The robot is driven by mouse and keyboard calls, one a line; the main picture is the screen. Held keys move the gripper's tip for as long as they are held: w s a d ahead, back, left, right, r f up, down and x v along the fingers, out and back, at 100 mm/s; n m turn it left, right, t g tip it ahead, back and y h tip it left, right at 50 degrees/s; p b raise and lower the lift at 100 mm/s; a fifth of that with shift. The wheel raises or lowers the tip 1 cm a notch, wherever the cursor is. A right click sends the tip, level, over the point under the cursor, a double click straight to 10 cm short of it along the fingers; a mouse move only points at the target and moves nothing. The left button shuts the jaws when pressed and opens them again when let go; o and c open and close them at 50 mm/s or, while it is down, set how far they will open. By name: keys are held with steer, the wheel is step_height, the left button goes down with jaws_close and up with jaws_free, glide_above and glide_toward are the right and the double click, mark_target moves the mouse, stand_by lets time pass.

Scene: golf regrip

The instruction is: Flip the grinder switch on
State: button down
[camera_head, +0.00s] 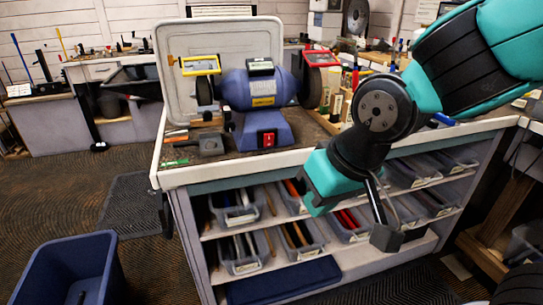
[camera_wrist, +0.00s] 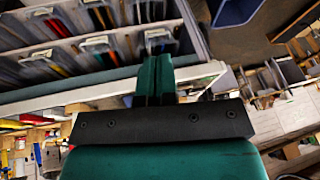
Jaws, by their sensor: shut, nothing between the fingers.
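The bench grinder (camera_head: 258,92) is blue and stands on the workbench top at the back left in the head view. Its red switch (camera_head: 268,139) is on the front of the base and faces forward; its rocker position is too small to tell. My gripper (camera_head: 316,208) is teal and hangs in front of the bench's shelves, to the right of and below the switch, apart from it. In the wrist view its two teal fingers (camera_wrist: 157,62) are pressed together with nothing between them. The grinder does not clearly show in the wrist view.
The workbench's pale front edge (camera_head: 230,172) runs between my gripper and the grinder. Shelves below hold grey bins (camera_head: 238,212) of grips. A grey tray panel (camera_head: 176,62) stands behind the grinder. A blue bin (camera_head: 75,265) is on the floor at left. Bottles and tools crowd the bench's right.

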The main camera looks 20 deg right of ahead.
steer(key=w+d+f+m+t+h+b, duration=0.3)
steer(key=w+d+f+t+b, duration=0.1)
steer(key=w+f+b, duration=0.15)
steer(key=w+d+f+m+t+h+b, duration=0.2)
steer(key=w+d+f+m+t+b, duration=0.1)
steer(key=w+f+t+b, duration=0.25)
steer(key=w+a+r+n+t+y+b, duration=0.2)
steer(key=w+a+n+t+b, duration=0.1)
steer(key=w+a+t+b, duration=0.2)
steer(key=shift+w+r+n+t+b, duration=0.35)
steer(key=shift+w+t+b, duration=0.25)
steer(key=shift+b, duration=0.45)
steer(key=p, duration=1)
glide_toward(269, 137)
steer(key=w, duration=0.3)
steer(key=w+r, duration=0.1)
steer(key=w, duration=0.1)
steer(key=shift+w+d, duration=0.15)
steer(key=shift+w, duration=0.25)
steer(key=shift+w+f+p, duration=0.15)
steer(key=shift+w+p, duration=0.2)
steer(key=shift+w, duration=0.5)
